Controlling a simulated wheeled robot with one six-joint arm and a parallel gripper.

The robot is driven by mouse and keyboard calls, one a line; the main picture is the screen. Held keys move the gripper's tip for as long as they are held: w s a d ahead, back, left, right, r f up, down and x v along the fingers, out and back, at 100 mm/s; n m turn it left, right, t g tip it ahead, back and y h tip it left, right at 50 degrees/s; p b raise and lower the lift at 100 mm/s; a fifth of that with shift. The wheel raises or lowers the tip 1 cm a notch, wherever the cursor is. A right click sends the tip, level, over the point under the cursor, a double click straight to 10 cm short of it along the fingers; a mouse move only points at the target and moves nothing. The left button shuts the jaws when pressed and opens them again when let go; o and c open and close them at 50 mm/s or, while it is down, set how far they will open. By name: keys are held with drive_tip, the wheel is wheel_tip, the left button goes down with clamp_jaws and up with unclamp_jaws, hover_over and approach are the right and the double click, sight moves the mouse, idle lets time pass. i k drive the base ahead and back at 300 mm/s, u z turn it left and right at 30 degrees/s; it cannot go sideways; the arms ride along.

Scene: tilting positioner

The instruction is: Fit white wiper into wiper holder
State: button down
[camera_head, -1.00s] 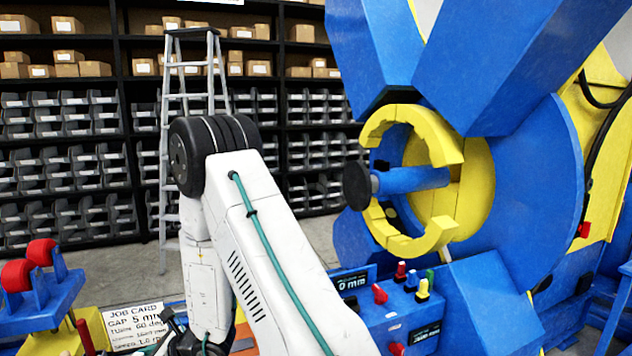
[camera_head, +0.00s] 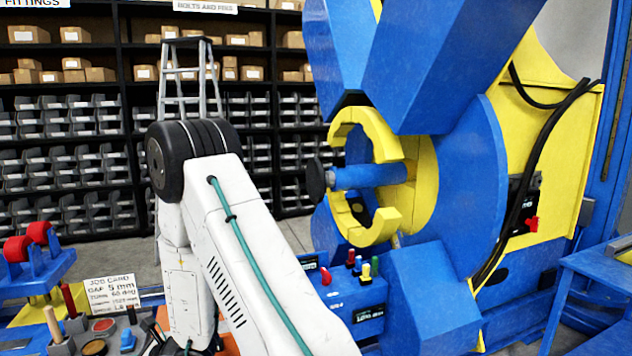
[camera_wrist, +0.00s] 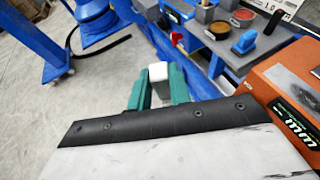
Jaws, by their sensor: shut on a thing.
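In the wrist view, my gripper (camera_wrist: 160,84) has two green fingers shut on a small white block, the white wiper (camera_wrist: 158,70). Its pale end shows between the fingers; its lower part is hidden. It is held in front of a blue bench edge with small items on it. In the head view my gripper and the wiper are hidden low behind my arm. I cannot tell for sure which item is the wiper holder; a grey block-like cup (camera_wrist: 206,13) stands on the bench in the wrist view, apart from the wiper.
A blue clip-like piece (camera_wrist: 244,42) and a red-filled dish (camera_wrist: 243,16) lie near the cup. An orange box with a display (camera_wrist: 290,95) is close at right. The blue positioner (camera_head: 470,170) with its yellow ring (camera_head: 385,225) fills the right. Open floor shows at wrist-view left.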

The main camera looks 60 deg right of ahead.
sight(341, 164)
drive_tip(key=z, duration=1.15)
